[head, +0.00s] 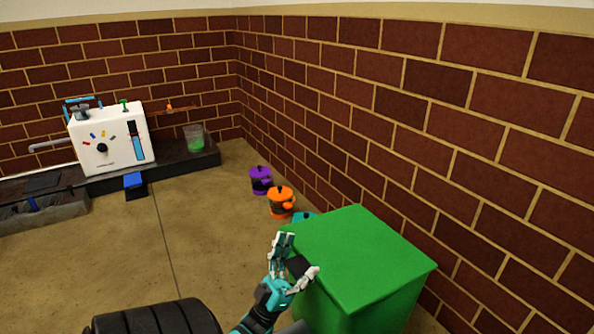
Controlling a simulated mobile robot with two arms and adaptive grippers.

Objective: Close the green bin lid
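The green bin (370,305) stands against the right-hand brick wall. Its flat green lid (360,255) covers the top and looks level, with no opening visible. One finger points up beside the lid's left corner and the other points right, in front of the bin's side. A small dark part shows between the fingers; I cannot tell whether it belongs to the gripper or the bin, or whether the gripper touches the bin.
Purple (261,180) and orange (281,203) lidded pots stand along the wall behind the bin, with a teal one (304,216) partly hidden. A white machine (112,140) and a clear cup (195,138) with green contents sit on a dark ledge at back left. The middle floor is clear.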

